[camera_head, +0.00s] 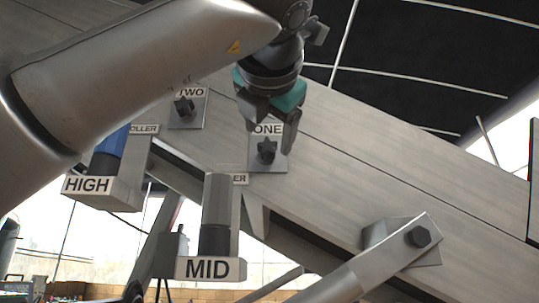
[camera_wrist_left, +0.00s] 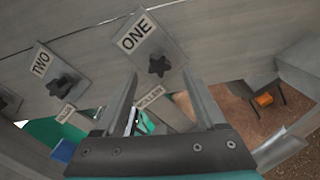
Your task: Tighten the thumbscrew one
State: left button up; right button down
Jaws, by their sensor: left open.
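Thumbscrew one is a dark star-shaped knob (camera_head: 266,151) on a metal plate labelled ONE (camera_head: 267,129), fixed to a grey beam. It also shows in the left wrist view (camera_wrist_left: 159,65), just beyond the fingertips and near the middle between them. My left gripper (camera_head: 270,122) is open, above and close to the knob in the head view. Its two fingers also show in the left wrist view (camera_wrist_left: 168,95), with nothing between them at the tips. I see no contact between the fingers and the knob. My right gripper is not in view.
A second knob on a plate labelled TWO (camera_head: 184,108) sits to the left. Blocks labelled HIGH (camera_head: 88,186) and MID (camera_head: 208,268) stick out below. A bolted bracket (camera_head: 417,237) is at lower right. The grey beam (camera_head: 370,165) is bare right of plate ONE.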

aim_at(268, 145)
pick_arm(q)
jog(key=shift+r, duration=0.1)
jog(key=shift+w, duration=0.1)
dwell(0.3)
jog(key=shift+w+p, duration=0.85)
jog(key=shift+w, duration=1.05)
grip_shut()
